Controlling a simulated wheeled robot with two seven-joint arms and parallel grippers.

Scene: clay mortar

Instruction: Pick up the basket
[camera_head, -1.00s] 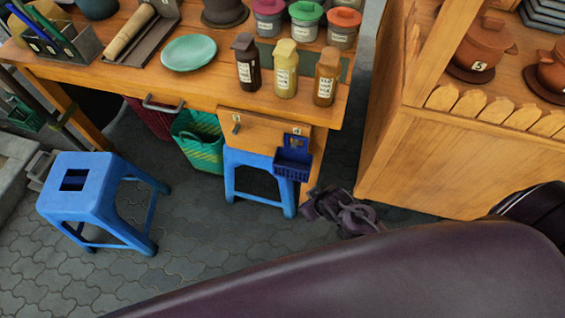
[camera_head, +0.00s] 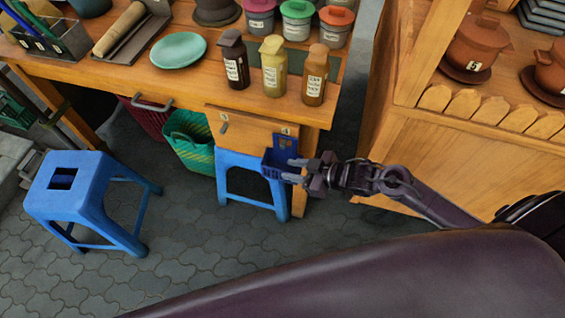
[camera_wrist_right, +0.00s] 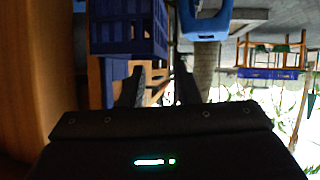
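A small dark blue basket (camera_head: 275,165) with a tall back plate hangs at the right front of the wooden table, just below the drawer. Its lattice wall shows at the top of the right wrist view (camera_wrist_right: 126,38). My right gripper (camera_head: 290,171) comes in from the right, with its fingertips at the basket's right side. Its two fingers stand apart in the wrist view (camera_wrist_right: 160,78), with nothing seen held between them. I cannot tell whether a fingertip touches the basket. My left gripper is not in view.
The wooden table (camera_head: 130,80) carries three bottles, a green plate (camera_head: 179,50) and lidded pots. A blue stool (camera_head: 75,185) stands at the left, another under the drawer. A green basket (camera_head: 190,145) is under the table. A wooden cabinet (camera_head: 440,150) stands right.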

